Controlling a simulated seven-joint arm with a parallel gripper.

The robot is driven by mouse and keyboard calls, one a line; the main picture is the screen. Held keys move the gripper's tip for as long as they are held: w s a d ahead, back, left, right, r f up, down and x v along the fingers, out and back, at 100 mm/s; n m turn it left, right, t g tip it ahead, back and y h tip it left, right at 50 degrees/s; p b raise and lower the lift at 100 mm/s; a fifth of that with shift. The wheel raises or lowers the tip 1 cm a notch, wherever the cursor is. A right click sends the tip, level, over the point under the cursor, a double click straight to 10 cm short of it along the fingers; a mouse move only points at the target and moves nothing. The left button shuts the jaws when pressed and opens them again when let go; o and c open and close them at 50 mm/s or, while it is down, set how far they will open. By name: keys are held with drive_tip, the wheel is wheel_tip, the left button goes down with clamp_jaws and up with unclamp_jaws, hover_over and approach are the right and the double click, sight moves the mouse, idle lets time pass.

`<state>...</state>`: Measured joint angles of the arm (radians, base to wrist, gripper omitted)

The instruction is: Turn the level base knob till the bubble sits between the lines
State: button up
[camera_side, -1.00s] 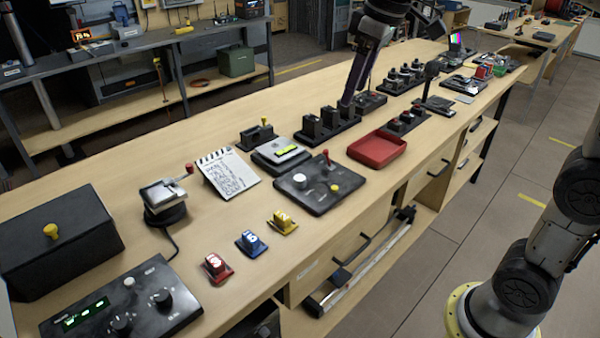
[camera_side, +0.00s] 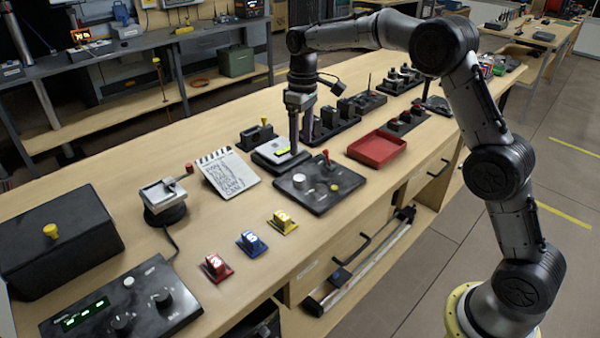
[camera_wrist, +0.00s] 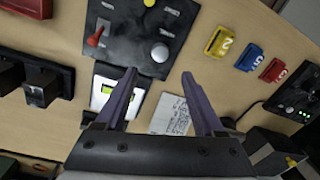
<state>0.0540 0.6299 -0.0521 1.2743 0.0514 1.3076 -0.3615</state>
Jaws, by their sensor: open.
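The level base (camera_side: 268,158) is a pale, low block with a yellow-green bubble vial (camera_side: 284,150) on top. It also shows in the wrist view (camera_wrist: 97,103), partly behind one finger, with the vial (camera_wrist: 107,89) near that finger. The bubble and lines are too small to read, and I cannot make out the base's knob. My gripper (camera_side: 300,148) points down, open and empty, over or beside the level base's right side in the side view.
A black panel (camera_side: 320,200) with a white knob and red lever stands close in front of the level base. A notepad (camera_side: 229,175) lies left of it, and a black box with a yellow knob (camera_side: 257,135) is behind. A red tray (camera_side: 376,149) sits right.

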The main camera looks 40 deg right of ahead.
sight(300, 177)
drive_tip(key=f, duration=1)
drive_tip(key=shift+s+a, duration=0.1)
drive_tip(key=shift+a, duration=0.15)
clamp_jaws()
